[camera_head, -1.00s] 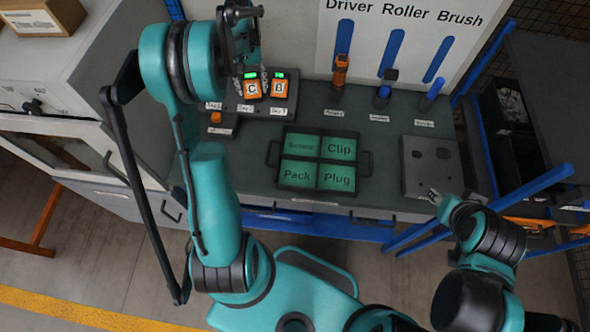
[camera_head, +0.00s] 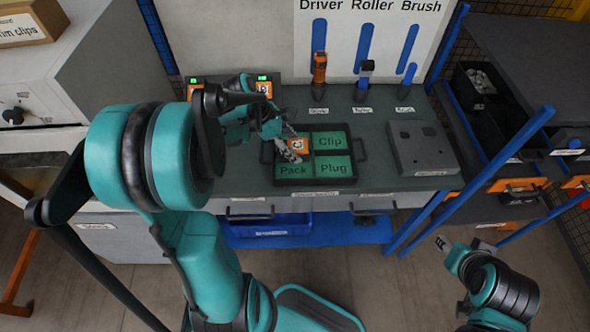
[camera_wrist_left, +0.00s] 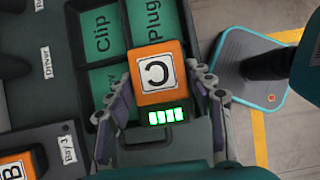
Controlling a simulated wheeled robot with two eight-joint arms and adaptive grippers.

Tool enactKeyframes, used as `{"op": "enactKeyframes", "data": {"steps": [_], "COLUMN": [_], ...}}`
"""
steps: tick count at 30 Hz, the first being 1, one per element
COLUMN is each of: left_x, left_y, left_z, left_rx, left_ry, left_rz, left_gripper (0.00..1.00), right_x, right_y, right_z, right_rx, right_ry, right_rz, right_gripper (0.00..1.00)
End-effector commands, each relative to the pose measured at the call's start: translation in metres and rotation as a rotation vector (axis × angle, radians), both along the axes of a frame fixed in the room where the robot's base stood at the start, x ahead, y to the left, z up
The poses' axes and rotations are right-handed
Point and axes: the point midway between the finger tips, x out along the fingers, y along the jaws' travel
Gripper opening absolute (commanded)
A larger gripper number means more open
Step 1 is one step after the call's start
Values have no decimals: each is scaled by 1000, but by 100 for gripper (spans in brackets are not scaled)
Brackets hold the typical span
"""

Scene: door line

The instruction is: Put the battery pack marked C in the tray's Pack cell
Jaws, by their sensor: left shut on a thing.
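The orange battery pack marked C (camera_head: 298,146) is between the fingers of my left gripper (camera_head: 289,146), with its marked face up. In the left wrist view the pack (camera_wrist_left: 156,72) shows several lit green bars. The dark tray (camera_head: 318,182) has green cells. In the head view the pack overlaps the upper left cell, just above the Pack cell (camera_head: 292,169). In the wrist view it hides most of that side, and I cannot tell its height above the tray. My right gripper (camera_head: 442,243) is off to the right, away from the bench; its jaws are too small to read.
A second orange pack (camera_head: 264,88) stands in the charger at the back; its B shows in the wrist view (camera_wrist_left: 14,171). A driver (camera_head: 319,68) and other tools stand along the back. A grey block (camera_head: 421,148) sits right of the tray. Clip (camera_head: 329,141) and Plug (camera_head: 334,167) cells look empty.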

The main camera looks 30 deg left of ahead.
Motion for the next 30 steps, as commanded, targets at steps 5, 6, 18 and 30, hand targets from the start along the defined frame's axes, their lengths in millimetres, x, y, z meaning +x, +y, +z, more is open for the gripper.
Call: {"op": "enactKeyframes", "data": {"steps": [5, 6, 18, 30], "left_x": [0, 1, 0, 0], "left_y": [0, 0, 0, 0], "left_z": [-31, -33, -72, -74], "left_rx": [1, 0, 1, 2], "left_ry": [-1, 0, 0, 0], "left_rz": [-2, -2, -3, -3], "left_gripper": [1, 1, 1, 61], "right_x": [0, 0, 0, 0], "right_y": [0, 0, 0, 0], "right_z": [-13, -14, -29, -31], "right_rx": [0, 0, 0, 0], "right_ry": [0, 0, 0, 0], "right_rz": [0, 0, 0, 0], "right_gripper": [40, 40, 40, 40]}}
